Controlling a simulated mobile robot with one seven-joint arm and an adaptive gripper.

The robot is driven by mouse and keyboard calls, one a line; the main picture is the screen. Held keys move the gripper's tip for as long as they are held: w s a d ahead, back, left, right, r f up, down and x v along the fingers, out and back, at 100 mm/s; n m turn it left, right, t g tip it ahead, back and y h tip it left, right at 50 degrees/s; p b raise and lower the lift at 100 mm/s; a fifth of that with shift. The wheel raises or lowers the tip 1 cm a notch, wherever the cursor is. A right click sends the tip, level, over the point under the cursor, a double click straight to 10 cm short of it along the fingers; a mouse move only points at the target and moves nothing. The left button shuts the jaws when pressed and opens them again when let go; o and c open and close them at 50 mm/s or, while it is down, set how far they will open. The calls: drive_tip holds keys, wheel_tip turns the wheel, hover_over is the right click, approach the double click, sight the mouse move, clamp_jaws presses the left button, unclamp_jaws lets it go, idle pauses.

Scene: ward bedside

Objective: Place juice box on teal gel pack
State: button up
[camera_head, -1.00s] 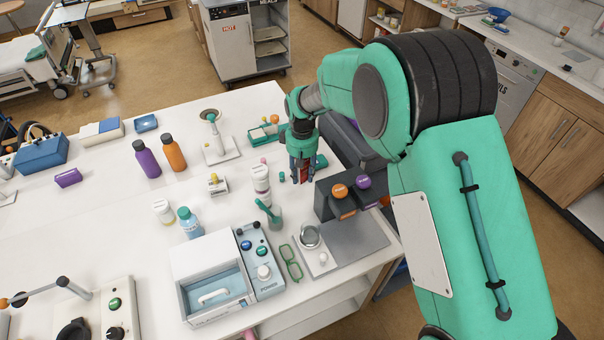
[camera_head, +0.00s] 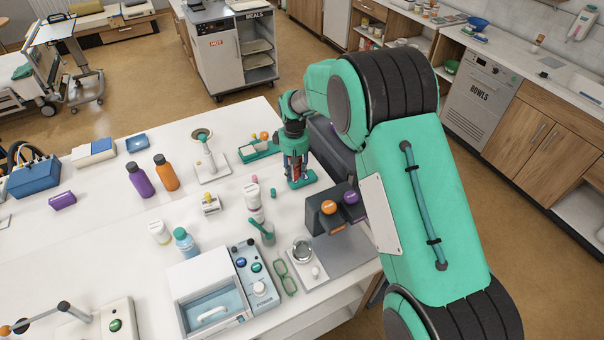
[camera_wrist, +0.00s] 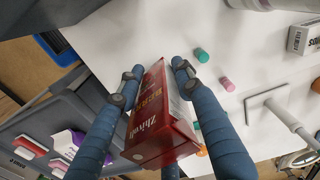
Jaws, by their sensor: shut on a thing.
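The juice box (camera_wrist: 156,120) is red with pale lettering and a patterned side. In the wrist view it sits between the blue fingers of my gripper (camera_wrist: 156,70), which is shut on it. In the head view my gripper (camera_head: 297,178) points down, and the box is mostly hidden behind its fingers.
An organiser with orange and purple knobs (camera_head: 338,213) stands close on the right. A teal tray (camera_head: 258,151) with small items lies behind left. A white bottle (camera_head: 253,194) and a white stand (camera_head: 209,165) are to the left. A grey bin (camera_head: 333,145) is behind right.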

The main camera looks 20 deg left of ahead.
sight(311, 177)
drive_tip(key=w+r+n+p, duration=0.1)
drive_tip(key=w+p, duration=0.6)
drive_tip(key=w, duration=0.1)
drive_tip(key=shift+w, duration=0.3)
idle(0.3)
drive_tip(key=shift+f+p, duration=0.35)
drive_tip(key=shift+f, duration=2.55)
drive_tip(key=shift+f, duration=2.1)
drive_tip(key=shift+f, duration=0.1)
